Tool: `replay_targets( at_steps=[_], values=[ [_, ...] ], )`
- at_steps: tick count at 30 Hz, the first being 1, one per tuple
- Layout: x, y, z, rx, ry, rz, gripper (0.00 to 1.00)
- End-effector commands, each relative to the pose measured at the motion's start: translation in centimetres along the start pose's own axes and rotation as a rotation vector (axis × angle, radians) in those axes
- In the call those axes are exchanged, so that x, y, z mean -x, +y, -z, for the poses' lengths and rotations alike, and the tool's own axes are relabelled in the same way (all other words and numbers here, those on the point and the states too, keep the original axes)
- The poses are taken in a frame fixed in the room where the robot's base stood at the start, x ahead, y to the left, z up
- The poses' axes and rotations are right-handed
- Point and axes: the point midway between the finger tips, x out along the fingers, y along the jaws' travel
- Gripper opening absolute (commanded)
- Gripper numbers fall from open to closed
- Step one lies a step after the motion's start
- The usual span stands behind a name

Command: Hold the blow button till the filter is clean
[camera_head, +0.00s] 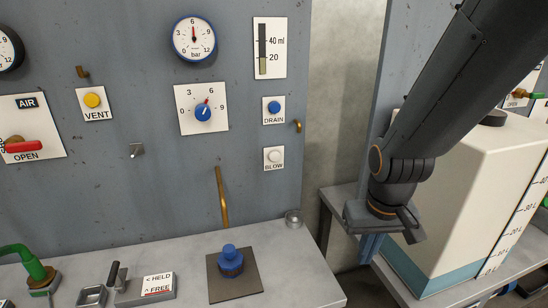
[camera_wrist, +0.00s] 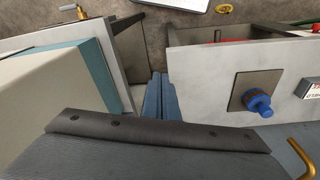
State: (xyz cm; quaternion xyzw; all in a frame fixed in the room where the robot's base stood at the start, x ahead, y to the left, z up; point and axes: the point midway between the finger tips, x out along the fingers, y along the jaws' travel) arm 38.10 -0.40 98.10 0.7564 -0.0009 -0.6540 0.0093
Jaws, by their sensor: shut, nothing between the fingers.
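The blow button (camera_head: 274,156) is a pale round button on a white plate marked BLOW, low on the right side of the grey panel. Nothing touches it. My gripper (camera_head: 371,247) points down to the right of the panel, beside the white tank, well apart from the button. Its blue fingers (camera_wrist: 160,95) are together and empty in the wrist view. I cannot make out which part is the filter. A level gauge (camera_head: 262,64) marked in ml shows a pale yellowish fill near the 20 mark, with dark above.
A blue flanged fitting (camera_head: 230,262) stands on a dark square plate (camera_head: 246,283) on the bench; it also shows in the wrist view (camera_wrist: 257,102). A brass pipe (camera_head: 222,198) and a small metal cup (camera_head: 293,219) are below the buttons. The white tank (camera_head: 475,180) is close to my arm.

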Motion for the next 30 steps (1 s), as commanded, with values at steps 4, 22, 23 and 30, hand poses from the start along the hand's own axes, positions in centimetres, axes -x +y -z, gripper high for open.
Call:
replay_targets(
  at_steps=[4,22,23,30],
  values=[
    [-0.1,1.4,5.0,0.061,0.158,-0.043,0.00],
    [6.1,-13.6,18.1,0.544,0.784,0.585,0.00],
    [6.2,-13.9,17.9,0.549,0.785,0.606,0.00],
    [6.6,-14.7,17.4,0.567,0.786,0.653,0.00]
  ],
)
